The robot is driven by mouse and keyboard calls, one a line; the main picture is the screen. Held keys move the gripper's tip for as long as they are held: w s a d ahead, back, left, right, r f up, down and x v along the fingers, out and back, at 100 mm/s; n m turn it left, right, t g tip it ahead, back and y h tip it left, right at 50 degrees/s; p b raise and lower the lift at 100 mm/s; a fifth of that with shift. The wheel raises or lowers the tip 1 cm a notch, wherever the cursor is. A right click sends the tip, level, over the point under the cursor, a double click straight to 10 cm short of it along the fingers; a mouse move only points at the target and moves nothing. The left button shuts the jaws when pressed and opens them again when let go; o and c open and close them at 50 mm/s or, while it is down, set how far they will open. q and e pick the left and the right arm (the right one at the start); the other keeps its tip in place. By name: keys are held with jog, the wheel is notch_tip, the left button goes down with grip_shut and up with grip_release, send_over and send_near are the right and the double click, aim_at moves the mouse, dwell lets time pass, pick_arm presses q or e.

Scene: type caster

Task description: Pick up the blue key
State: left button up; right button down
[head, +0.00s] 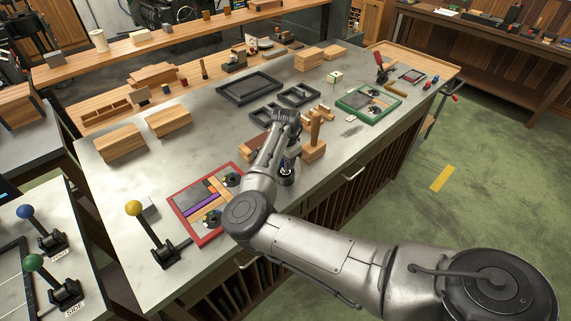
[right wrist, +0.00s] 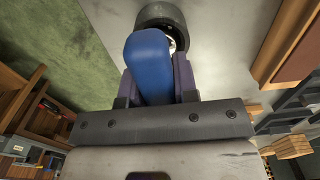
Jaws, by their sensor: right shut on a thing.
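The blue key (right wrist: 150,62) shows in the right wrist view as a rounded blue piece between the two fingers of my right gripper (right wrist: 154,90). The gripper is shut on it. Beyond the key's far end is a dark round piece (right wrist: 162,16) with a metallic centre; I cannot tell whether the key touches it. In the head view my right gripper (head: 287,170) points down at the bench's front edge, and my forearm hides the key there. My left gripper is in neither view.
A red-framed tray (head: 205,238) lies left of my right arm, beside a yellow-knobbed lever (head: 134,208). Dark frames (head: 249,88) and a green-framed tray (head: 341,103) lie farther back.

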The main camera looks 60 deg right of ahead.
jog(key=shift+r, duration=0.15)
jog(key=shift+r, duration=0.25)
notch_tip(320, 180, up, 3)
jog(key=shift+r+p, duration=0.1)
jog(key=shift+p, duration=0.2)
jog(key=s+r+p, duration=0.1)
jog(key=s+r, duration=0.6)
jog(key=s, duration=0.4)
jog(key=shift+s+d, duration=0.35)
jog(key=shift+d, duration=0.05)
